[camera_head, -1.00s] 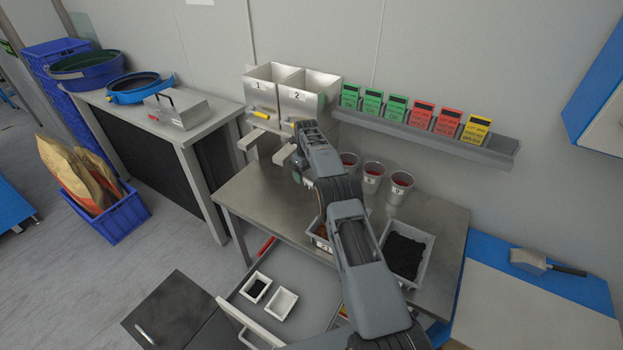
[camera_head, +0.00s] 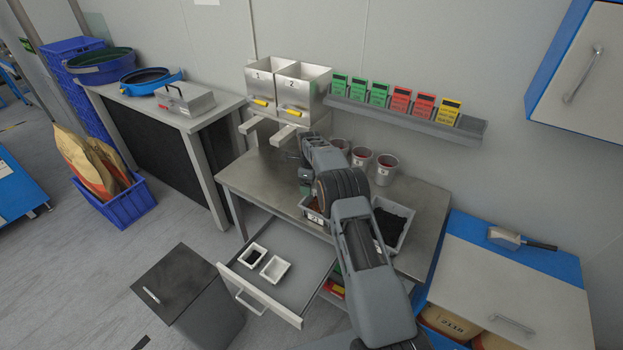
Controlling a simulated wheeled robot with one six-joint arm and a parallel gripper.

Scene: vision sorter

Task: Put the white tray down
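Two small white trays sit side by side in the open drawer under the table. The left white tray (camera_head: 261,260) holds something black, and the right white tray (camera_head: 275,269) looks empty. My gripper (camera_head: 305,184) is over the steel table, behind and below my arm's wrist. Its fingers are mostly hidden, so I cannot tell whether it is open, shut or holding a tray. A larger bin with reddish-brown contents (camera_head: 309,213) and a bin with black contents (camera_head: 407,221) stand on the table, partly behind my arm.
The steel table (camera_head: 250,178) has bare top at its left. Several metal cups (camera_head: 386,170) stand at its back. Two numbered hoppers (camera_head: 302,90) hang above. The open drawer (camera_head: 262,290) juts out in front, beside a dark-topped bin (camera_head: 180,283). A scoop (camera_head: 507,239) lies on the right cabinet.

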